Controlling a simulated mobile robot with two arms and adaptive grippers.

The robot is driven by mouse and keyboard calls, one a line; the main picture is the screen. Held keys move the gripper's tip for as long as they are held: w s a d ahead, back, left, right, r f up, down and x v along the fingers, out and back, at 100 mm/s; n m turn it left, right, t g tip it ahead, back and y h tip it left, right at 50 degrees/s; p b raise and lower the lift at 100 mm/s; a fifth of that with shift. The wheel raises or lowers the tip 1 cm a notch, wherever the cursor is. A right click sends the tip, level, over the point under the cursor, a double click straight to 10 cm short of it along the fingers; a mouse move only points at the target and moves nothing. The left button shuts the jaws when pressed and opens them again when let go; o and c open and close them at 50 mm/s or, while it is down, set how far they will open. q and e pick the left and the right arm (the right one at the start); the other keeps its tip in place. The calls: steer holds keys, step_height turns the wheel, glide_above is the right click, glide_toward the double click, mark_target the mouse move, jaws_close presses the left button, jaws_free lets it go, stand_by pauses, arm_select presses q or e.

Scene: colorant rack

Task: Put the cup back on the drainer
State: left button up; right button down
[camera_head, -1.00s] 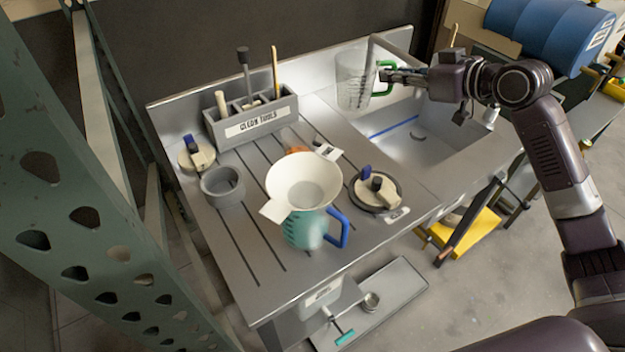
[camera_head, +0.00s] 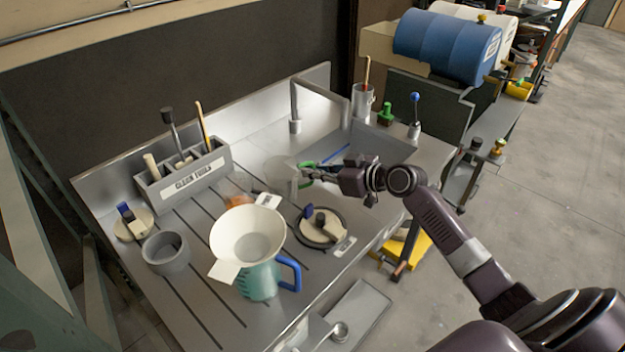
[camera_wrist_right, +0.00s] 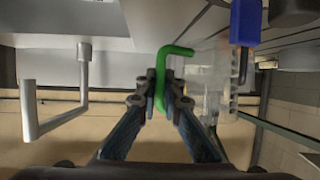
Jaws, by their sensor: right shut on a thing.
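The cup (camera_head: 281,178) is clear, with a green handle (camera_head: 306,170). In the head view it is near the border between the sink and the grooved drainer (camera_head: 190,291); whether its base touches the surface is unclear. My right gripper (camera_head: 308,174) is shut on the handle, from the right of the cup. In the right wrist view the gripper's fingers (camera_wrist_right: 160,98) pinch the green handle, and the clear cup body (camera_wrist_right: 208,82) lies just to the right. My left gripper is not in view.
A white funnel (camera_head: 246,236) sits on a teal jug with a blue handle (camera_head: 291,273). A round lidded item (camera_head: 320,228), a grey ring-shaped pot (camera_head: 166,254) and a "CLEAN TOOLS" box (camera_head: 185,183) stand on the drainer. The faucet (camera_head: 295,105) rises behind the sink.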

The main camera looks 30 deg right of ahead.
mark_target(313, 182)
step_height(313, 182, down, 3)
steer(key=shift+f, duration=0.2)
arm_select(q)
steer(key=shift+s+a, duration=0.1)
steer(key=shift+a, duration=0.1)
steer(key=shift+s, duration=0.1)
arm_select(e)
steer(key=shift+f, duration=0.15)
steer(key=c, duration=2.1)
jaws_free()
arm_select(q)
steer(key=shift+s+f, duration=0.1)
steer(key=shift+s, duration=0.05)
